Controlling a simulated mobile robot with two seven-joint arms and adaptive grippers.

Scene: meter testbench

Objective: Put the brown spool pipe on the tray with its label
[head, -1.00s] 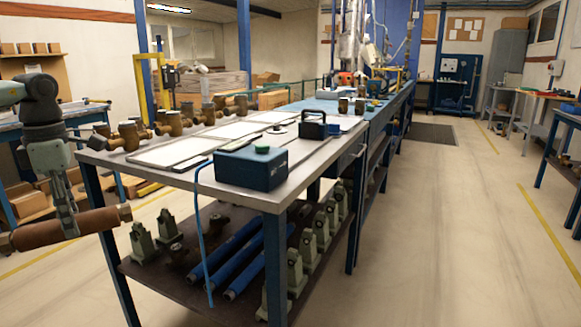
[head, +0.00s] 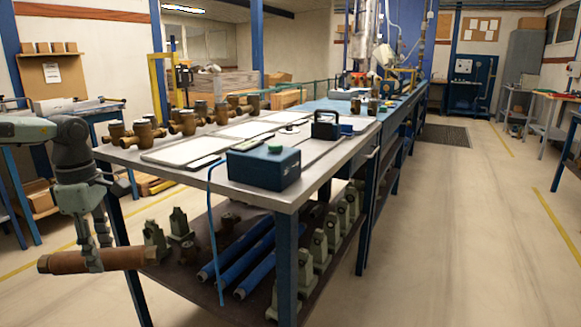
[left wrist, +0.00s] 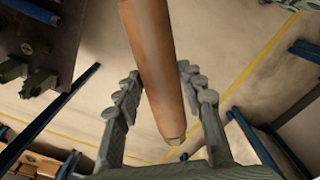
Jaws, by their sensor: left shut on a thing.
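The brown spool pipe (head: 125,259) is held in my left gripper (head: 93,258), at the lower left of the head view. The fingers are shut around its middle, and it lies nearly level, beside the near left end of the bench and below its top. In the left wrist view the pipe (left wrist: 158,75) runs between the two fingers. Several flat white trays lie in a row on the bench, the nearest tray (head: 180,150) at the left. I cannot read any label on them. My right gripper is not in view.
Brown pipe fittings (head: 148,128) stand along the bench's far left edge. A blue box (head: 263,168) and a black-handled case (head: 326,125) stand on its right side. The lower shelf (head: 190,282) holds blue pipes and grey stands. The floor at right is clear.

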